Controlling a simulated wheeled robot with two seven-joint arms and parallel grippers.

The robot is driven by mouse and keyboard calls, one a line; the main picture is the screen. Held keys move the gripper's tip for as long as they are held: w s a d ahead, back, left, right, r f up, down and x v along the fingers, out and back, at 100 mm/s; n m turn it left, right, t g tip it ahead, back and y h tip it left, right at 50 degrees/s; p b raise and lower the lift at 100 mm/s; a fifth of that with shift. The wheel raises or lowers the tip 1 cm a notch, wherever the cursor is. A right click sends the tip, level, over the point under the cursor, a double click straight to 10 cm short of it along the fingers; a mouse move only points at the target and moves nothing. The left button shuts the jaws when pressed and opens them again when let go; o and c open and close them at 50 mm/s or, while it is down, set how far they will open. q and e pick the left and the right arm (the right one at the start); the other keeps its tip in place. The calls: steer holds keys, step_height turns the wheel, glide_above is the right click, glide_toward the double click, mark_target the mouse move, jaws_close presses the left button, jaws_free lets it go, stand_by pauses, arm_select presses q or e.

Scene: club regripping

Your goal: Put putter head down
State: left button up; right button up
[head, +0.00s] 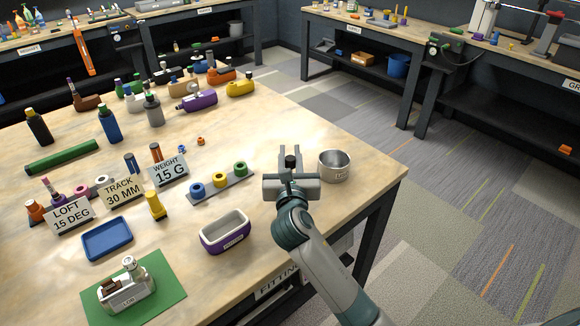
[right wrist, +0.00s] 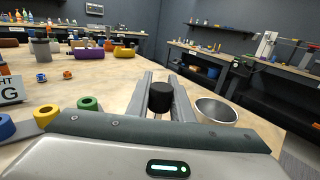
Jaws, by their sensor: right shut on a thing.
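My right gripper (head: 290,152) is above the right part of the wooden table, its two fingers pointing away from me. It is shut on a small black round-topped thing (right wrist: 160,97), which also shows between the fingers in the head view (head: 291,162). Its lower part is hidden, and I cannot tell whether it is a putter head. Several head-shaped blocks lie at the table's far side, among them a purple one (head: 199,101), a yellow one (head: 241,88) and an orange one (head: 221,76). A white labelled piece (head: 128,296) stands on a green mat (head: 170,289). My left gripper is not in view.
A metal cup (head: 335,166) stands just right of my right gripper, near the table edge. To the left are a rack with blue, yellow and green rings (head: 220,186), a purple-and-white bin (head: 225,233), a blue tray (head: 107,239) and label signs (head: 168,170). The table's far middle is mostly clear.

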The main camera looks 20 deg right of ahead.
mark_target(290, 165)
step_height(290, 165, down, 3)
steer(key=shift+f, duration=0.5)
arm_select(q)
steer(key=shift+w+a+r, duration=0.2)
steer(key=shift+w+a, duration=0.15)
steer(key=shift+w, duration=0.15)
arm_select(e)
steer(key=shift+f, duration=0.15)
steer(key=o, duration=0.9)
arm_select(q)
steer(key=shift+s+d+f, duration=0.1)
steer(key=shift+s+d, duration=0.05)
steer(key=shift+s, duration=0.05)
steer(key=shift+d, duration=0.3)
